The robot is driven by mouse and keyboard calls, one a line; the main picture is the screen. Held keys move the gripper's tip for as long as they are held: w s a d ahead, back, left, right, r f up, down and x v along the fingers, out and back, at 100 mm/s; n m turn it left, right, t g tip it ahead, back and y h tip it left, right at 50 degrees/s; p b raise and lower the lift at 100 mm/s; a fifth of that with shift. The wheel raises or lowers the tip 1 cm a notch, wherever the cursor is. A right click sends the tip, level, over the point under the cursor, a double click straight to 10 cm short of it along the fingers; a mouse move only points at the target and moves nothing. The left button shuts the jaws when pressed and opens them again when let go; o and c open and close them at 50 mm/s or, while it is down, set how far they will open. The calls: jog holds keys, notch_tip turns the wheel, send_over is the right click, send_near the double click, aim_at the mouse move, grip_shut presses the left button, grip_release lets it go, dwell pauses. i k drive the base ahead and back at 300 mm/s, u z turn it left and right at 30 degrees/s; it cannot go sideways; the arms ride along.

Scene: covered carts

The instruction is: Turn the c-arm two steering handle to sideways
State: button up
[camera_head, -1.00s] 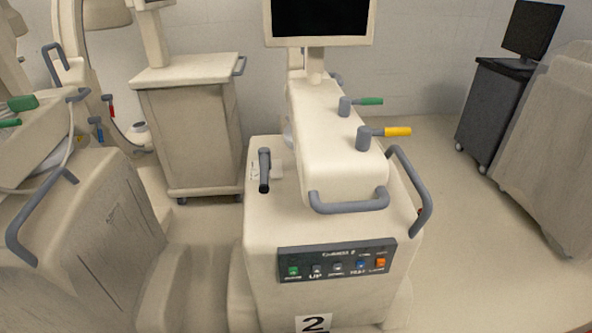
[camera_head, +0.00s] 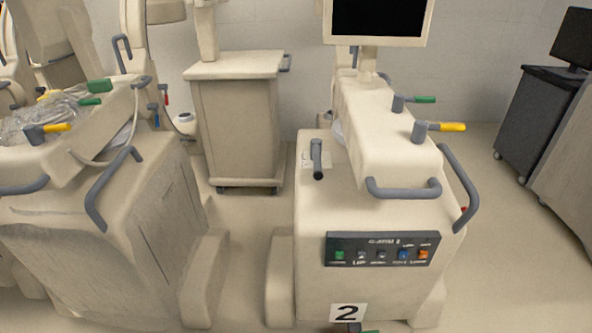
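A grey bar handle (camera_head: 404,189) crosses the front of the upper arm, and another grey handle (camera_head: 460,188) slopes down the right side. My gripper is not in view.
A control panel (camera_head: 382,249) with coloured buttons is on the cart's front. Yellow (camera_head: 447,127) and green (camera_head: 424,100) levers stick out on top. Another cart (camera_head: 110,215) stands close on the left. Floor is open (camera_head: 505,260) on the right; a dark cart (camera_head: 535,120) stands beyond.

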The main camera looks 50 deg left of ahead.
aim_at(316, 143)
jog(key=z, duration=0.05)
jog(key=k, duration=1.5)
jog(key=u, duration=0.65)
jog(key=i, duration=1)
jog(key=z, duration=0.05)
